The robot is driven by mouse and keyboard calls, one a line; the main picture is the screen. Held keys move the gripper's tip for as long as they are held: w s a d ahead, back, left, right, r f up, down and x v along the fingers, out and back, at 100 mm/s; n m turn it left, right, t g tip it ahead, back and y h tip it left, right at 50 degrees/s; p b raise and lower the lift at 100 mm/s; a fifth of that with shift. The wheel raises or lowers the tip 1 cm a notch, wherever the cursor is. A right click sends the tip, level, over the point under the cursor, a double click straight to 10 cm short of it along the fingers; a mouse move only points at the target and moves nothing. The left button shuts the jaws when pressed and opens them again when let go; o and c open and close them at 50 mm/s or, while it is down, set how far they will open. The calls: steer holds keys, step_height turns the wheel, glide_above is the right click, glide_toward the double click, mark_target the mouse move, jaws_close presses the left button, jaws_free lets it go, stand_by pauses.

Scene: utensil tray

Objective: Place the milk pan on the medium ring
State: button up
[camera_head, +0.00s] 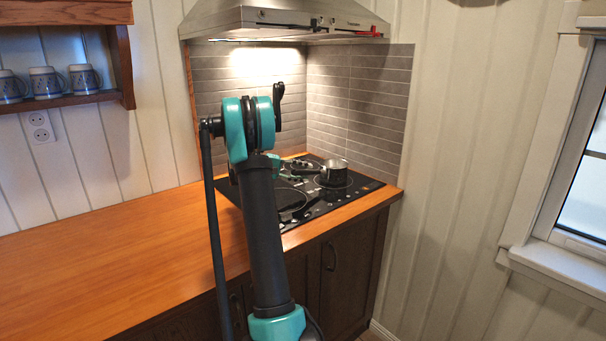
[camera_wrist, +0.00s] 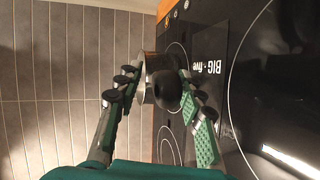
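The milk pan (camera_head: 334,173) is a small metal pot with a dark handle. In the head view it is at the right of the black hob (camera_head: 368,187), and its handle points left toward my gripper (camera_head: 285,172), which is largely hidden by my arm. In the wrist view the pan (camera_wrist: 148,84) shows beyond my gripper (camera_wrist: 160,112), with the dark handle end pointing toward the camera. The fingers are spread on either side of the handle, without visible contact. Ring outlines show on the hob, including one near the pan (camera_wrist: 177,52); which is the medium ring I cannot tell.
A dark shape at the hob's front left may be another pan or a reflection. Grey tiled walls (camera_head: 360,110) stand behind and right of the hob, under a range hood (camera_head: 285,20). The wooden counter (camera_head: 110,260) at left is clear. Mugs (camera_head: 47,82) stand on a shelf.

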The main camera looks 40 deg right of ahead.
steer(key=v, duration=1.2)
stand_by(1.7)
